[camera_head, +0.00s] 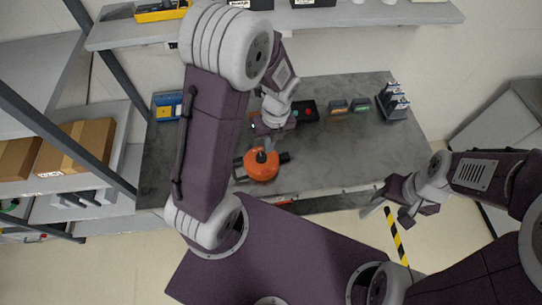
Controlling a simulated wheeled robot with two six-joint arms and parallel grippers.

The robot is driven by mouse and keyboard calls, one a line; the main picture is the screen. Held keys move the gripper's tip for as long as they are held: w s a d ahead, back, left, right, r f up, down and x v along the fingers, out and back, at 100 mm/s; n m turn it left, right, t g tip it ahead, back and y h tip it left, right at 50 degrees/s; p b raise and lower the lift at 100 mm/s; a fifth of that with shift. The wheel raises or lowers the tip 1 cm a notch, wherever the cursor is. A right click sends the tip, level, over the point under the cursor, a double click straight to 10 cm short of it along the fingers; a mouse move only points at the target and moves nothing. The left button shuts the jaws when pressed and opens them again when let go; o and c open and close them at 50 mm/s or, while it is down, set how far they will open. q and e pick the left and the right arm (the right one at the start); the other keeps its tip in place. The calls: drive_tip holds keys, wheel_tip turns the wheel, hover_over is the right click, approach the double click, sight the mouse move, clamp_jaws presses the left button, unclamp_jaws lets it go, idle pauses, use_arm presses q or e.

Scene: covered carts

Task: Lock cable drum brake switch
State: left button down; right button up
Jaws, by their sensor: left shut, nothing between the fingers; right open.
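An orange cable drum (262,169) sits on the grey workbench (340,155), near its front edge. A small dark part (260,156) stands on top of the drum and another dark part (284,157) sticks out at its right side. I cannot make out which part is the brake switch or how it is set. My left gripper (266,130) is shut and empty, just behind the drum and apparently apart from it. My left arm hides part of the bench. My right gripper (372,206) is open and empty, near the bench's front right edge.
A dark box with coloured buttons (306,110) stands behind my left gripper. Small labelled bins (348,106) and a dark rack (394,103) stand at the back right. A blue bin (166,105) is at the back left. The bench's right middle is clear. Shelves hold cardboard boxes (80,142).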

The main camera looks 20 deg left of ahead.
use_arm(q)
drive_tip(key=shift+a, duration=0.1)
drive_tip(key=b, duration=0.2)
approach(264, 171)
drive_tip(key=f, duration=0.6)
drive_tip(key=shift+s+a+f, duration=0.35)
drive_tip(key=shift+a+f, duration=0.05)
drive_tip(key=shift+f, duration=0.1)
